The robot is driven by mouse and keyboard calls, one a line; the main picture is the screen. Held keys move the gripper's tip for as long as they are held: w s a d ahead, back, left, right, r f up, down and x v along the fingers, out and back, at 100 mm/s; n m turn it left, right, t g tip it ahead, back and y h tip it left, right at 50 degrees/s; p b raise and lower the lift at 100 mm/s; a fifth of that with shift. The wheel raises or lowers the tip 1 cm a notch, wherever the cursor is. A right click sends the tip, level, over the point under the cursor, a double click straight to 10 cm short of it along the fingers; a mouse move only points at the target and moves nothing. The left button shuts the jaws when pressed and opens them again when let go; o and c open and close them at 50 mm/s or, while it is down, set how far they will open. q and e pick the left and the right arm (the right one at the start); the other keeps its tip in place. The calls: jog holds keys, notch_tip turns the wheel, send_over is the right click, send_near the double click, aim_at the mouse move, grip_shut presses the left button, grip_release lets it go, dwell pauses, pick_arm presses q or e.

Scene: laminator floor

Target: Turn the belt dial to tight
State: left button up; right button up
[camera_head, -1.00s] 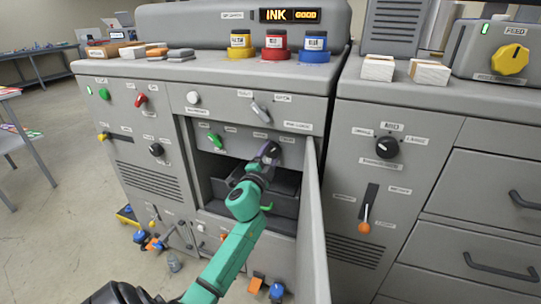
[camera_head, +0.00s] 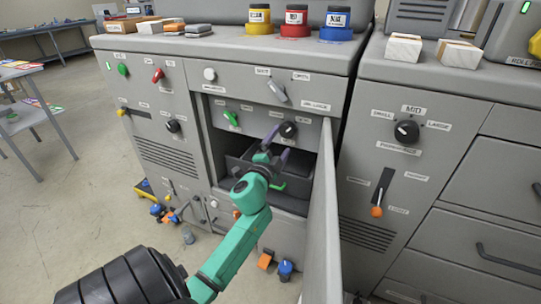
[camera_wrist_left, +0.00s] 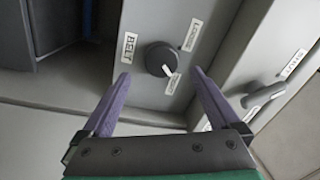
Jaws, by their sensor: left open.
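The belt dial (camera_head: 288,130) is a round dark knob on the grey panel inside the open compartment. In the left wrist view the dial (camera_wrist_left: 160,58) sits beside a BELT label (camera_wrist_left: 129,47), with two smaller labels around it. Its white mark points toward the lower small label (camera_wrist_left: 172,84); I cannot read that one surely. My left gripper (camera_head: 277,146) is open and empty, just in front of and below the dial. In the wrist view its purple fingers (camera_wrist_left: 161,74) spread to either side of the dial, apart from it. My right gripper is out of view.
An open grey door (camera_head: 322,215) stands close to the right of my left arm. A dark tray (camera_head: 240,165) lies below the dial. A green switch (camera_head: 231,118) is to the dial's left, and a grey lever (camera_head: 277,90) is above it.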

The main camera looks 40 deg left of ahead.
pick_arm(q)
jog(key=v, duration=0.9)
jog(key=shift+s+b, duration=0.35)
jog(key=shift+b, duration=0.05)
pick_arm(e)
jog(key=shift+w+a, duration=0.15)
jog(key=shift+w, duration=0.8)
pick_arm(q)
jog(key=shift+d+f, duration=0.1)
jog(key=shift+d, duration=0.05)
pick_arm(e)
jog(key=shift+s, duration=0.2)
